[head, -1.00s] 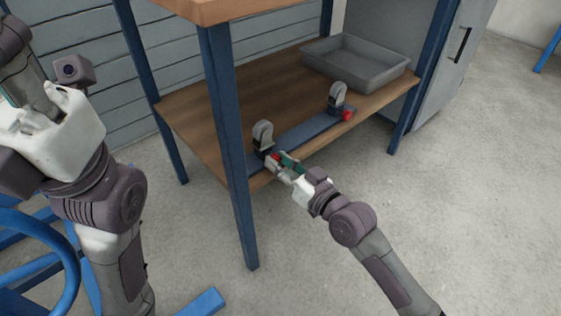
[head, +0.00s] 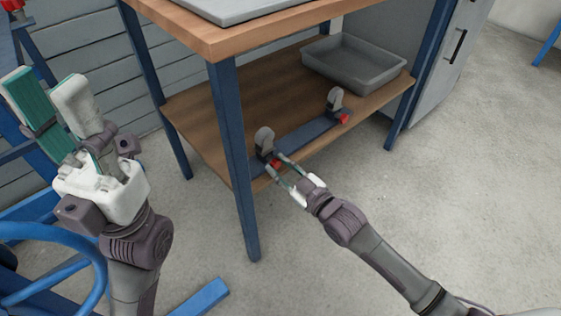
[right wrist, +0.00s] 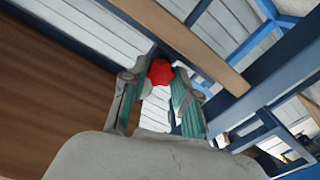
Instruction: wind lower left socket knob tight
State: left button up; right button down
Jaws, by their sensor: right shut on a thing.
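The lower left socket (head: 264,141) is a grey, round-topped upright piece with a dark base at the near end of a blue-grey bar on the lower shelf. Its red knob (head: 276,164) faces the front. My right gripper (head: 278,161) is shut on this knob, one finger on each side. In the right wrist view the red knob (right wrist: 160,72) shows between the fingertips, partly covered by them. My left gripper (head: 48,85) is raised at the left, away from the shelf, open and empty.
A second socket (head: 335,100) with a red knob (head: 343,118) stands at the bar's far end. A grey tray (head: 350,75) sits behind it on the wooden shelf (head: 205,115). A blue table leg (head: 238,170) stands close left of my right gripper.

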dwell(0.3)
jog(key=c, duration=0.9)
grip_release()
jog(key=shift+o, duration=0.2)
jog(key=v, duration=1.2)
